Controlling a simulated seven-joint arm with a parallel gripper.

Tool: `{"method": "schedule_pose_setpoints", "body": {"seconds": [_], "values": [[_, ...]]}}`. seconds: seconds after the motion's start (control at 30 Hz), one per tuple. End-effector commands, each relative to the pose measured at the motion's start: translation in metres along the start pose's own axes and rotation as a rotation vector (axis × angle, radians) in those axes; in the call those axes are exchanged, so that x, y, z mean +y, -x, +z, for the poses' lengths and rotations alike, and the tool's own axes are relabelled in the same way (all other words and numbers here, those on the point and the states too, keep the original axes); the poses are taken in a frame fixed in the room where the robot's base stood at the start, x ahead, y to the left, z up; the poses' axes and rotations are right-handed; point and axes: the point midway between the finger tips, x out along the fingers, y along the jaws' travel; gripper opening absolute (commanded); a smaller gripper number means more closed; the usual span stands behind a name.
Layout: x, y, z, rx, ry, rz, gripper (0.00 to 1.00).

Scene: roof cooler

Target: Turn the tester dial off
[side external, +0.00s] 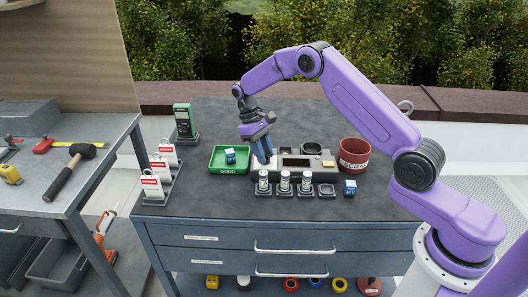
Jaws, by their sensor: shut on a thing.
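A green tray (217,169) with a blue block (230,156) is left of the tester. A red scrap bin (354,154) stands right, another blue block (350,187) in front of it. Several small cylinders (284,181) stand in front. A green meter (183,119) and tag stands are left.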

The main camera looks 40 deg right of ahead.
Motion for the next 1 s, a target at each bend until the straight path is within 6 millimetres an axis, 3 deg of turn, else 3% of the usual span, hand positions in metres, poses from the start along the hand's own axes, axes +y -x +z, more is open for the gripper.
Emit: {"method": "schedule_pose_setpoints", "body": {"seconds": [0.57, 0.6, 0.67, 1.0], "values": [[0.0, -0.0005, 0.0, 0.0, 0.031, 0.013, 0.0], [0.0, -0.0005, 0.0, 0.0, 0.031, 0.013, 0.37], [0.0, -0.0005, 0.0, 0.0, 0.03, 0.013, 0.54], [-0.0002, 0.0021, -0.0002, 0.001, 0.03, 0.013, 0.54]]}}
